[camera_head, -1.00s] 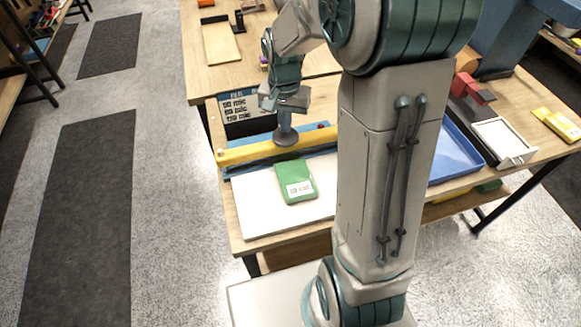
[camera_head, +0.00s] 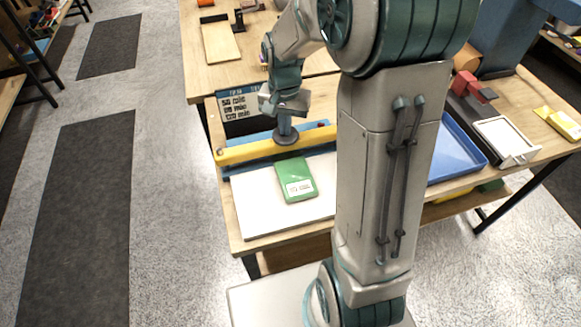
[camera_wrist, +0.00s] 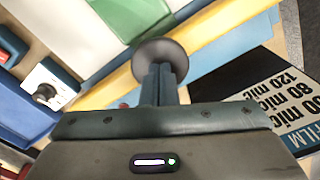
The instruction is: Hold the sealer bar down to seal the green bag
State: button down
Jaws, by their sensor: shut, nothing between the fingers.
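The green bag (camera_head: 295,179) lies on the white plate (camera_head: 262,215) in front of the sealer, its far end at the yellow sealer bar (camera_head: 245,153). It also shows in the wrist view (camera_wrist: 125,14) at the top. My gripper (camera_head: 285,128) is shut with nothing between its fingers, directly above the bar. A dark round pad (camera_head: 287,138) below the fingertips sits on the bar; the wrist view shows the pad (camera_wrist: 160,58) at the fingertips over the bar. Whether the pad presses firmly, I cannot tell.
A film setting chart (camera_head: 237,106) stands behind the sealer at the left. A blue tray (camera_head: 455,152) and a white-framed device (camera_head: 506,138) are on the right of the table. A yellow packet (camera_head: 557,124) lies at the far right.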

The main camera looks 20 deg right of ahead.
jog(key=shift+f+b, duration=0.9)
jog(key=shift+f, duration=0.45)
jog(key=shift+s+f, duration=0.15)
jog(key=shift+s, duration=0.05)
dwell(0.9)
jog(key=shift+w+r+p, duration=0.2)
jog(key=shift+r+p, duration=2.75)
jog(key=shift+r, duration=1.25)
jog(key=s+r+n+t, duration=0.1)
jog(key=s+r+n, duration=0.2)
jog(key=s, duration=0.6)
jog(key=s+r+n+t, duration=0.2)
jog(key=s+r, duration=0.3)
jog(key=s, duration=0.4)
jog(key=shift+n, duration=0.6)
